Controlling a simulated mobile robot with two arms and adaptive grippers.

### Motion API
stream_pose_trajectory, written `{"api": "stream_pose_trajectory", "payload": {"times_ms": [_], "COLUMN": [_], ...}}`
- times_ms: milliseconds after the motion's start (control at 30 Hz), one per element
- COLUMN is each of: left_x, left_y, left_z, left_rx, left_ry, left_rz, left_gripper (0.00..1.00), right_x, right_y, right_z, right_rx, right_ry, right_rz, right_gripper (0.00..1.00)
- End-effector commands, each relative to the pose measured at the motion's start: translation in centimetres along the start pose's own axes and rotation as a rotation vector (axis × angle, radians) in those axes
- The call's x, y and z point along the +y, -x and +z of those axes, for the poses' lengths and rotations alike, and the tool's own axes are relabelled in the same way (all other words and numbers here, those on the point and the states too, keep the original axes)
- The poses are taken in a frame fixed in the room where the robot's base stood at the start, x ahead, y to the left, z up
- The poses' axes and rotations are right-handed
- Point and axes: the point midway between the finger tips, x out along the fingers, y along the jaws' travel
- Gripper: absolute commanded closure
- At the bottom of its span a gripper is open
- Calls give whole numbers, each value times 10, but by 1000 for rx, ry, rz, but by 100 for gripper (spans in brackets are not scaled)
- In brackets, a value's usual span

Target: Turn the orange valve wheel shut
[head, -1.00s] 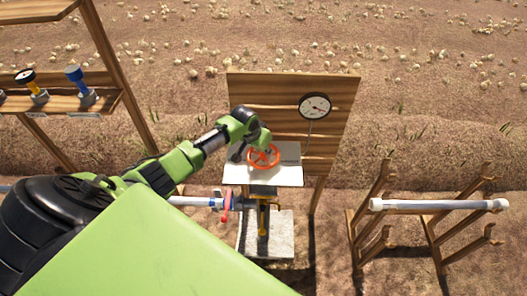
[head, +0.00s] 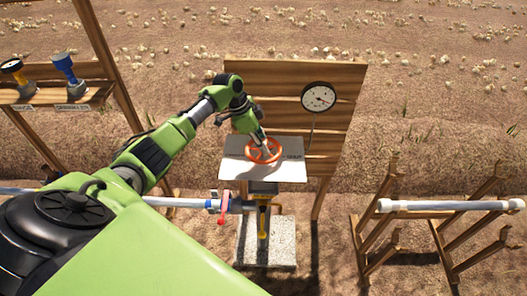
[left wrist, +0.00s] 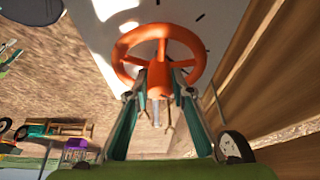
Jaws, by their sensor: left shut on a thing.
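The orange valve wheel (head: 277,153) sits on a white plate (head: 233,161) in front of a wooden backboard. It also shows in the left wrist view (left wrist: 124,50), with its spokes and hub. My left gripper (head: 263,150) reaches down onto the wheel from above. In the left wrist view the gripper's two fingers (left wrist: 160,88) are either side of the hub, among the spokes, shut on the wheel. The exact contact is partly hidden. My right gripper is not in view.
A round gauge (head: 319,97) hangs on the backboard (head: 290,75). Below the plate are a red lever (head: 223,206) and a yellow one (head: 263,220). A white pipe (head: 450,205) lies on a wooden rack at the right. A shelf (head: 90,97) holds blue and black-yellow parts.

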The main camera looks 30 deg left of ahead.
Motion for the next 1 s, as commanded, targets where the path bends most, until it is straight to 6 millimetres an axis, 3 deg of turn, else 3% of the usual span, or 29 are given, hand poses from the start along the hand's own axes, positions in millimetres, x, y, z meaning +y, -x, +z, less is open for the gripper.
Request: {"api": "stream_pose_trajectory", "payload": {"times_ms": [33,500,1000], "left_x": [-2,-2,-1], "left_y": [-5,-5,-2], "left_z": [1,0,0], "left_rx": [3,2,0], "left_ry": [-41,-450,-742], "left_rz": [13,182,305], "left_gripper": [100,100,100], "right_x": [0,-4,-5], "right_y": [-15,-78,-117], "right_z": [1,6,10], "right_rx": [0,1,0], "right_ry": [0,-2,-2], "right_rz": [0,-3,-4], "right_gripper": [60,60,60]}}
